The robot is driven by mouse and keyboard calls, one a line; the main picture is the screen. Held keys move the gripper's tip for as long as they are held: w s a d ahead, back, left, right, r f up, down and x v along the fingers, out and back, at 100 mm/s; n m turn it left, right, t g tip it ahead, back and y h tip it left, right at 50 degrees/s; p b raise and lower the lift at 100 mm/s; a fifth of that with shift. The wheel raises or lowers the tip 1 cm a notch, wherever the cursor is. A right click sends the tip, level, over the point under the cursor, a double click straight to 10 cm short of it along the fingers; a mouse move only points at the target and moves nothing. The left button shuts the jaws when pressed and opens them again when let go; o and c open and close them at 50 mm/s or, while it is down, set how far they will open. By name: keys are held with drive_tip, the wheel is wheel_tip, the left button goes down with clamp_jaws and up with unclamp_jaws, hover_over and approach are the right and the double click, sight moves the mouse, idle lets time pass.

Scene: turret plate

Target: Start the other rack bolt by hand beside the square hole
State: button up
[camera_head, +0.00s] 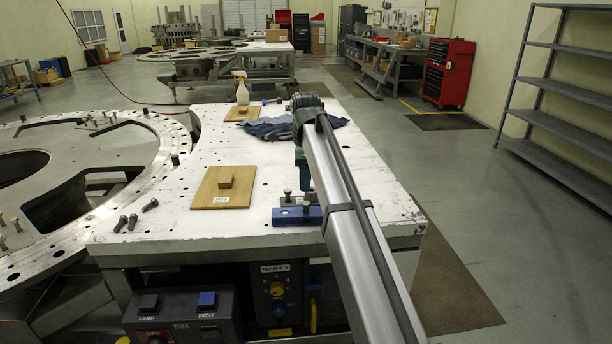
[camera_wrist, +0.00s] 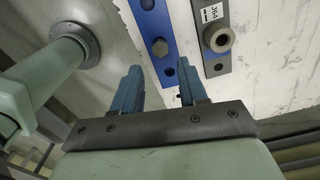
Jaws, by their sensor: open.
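In the wrist view, a blue strip (camera_wrist: 151,22) carries a hex-headed bolt (camera_wrist: 160,46) with a dark hole on either side. I cannot make out a square hole.
Several loose bolts (camera_head: 132,221) lie at the plate's left front corner. A wooden board with a small block (camera_head: 227,183) lies left of the rack. A blue cloth (camera_head: 268,129) and spray bottle (camera_head: 241,92) are farther back. A large ring (camera_head: 60,225) adjoins the plate on the left.

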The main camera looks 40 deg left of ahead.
sight(306, 203)
drive_tip(key=shift+f, duration=3.55)
clamp_jaws()
drive_tip(key=shift+r, duration=0.2)
drive_tip(key=shift+r, duration=2.05)
drive_tip(key=w+r, duration=0.1)
drive_tip(key=w, duration=1.3)
drive_tip(key=shift+d+r, duration=0.2)
drive_tip(key=shift+r, duration=0.2)
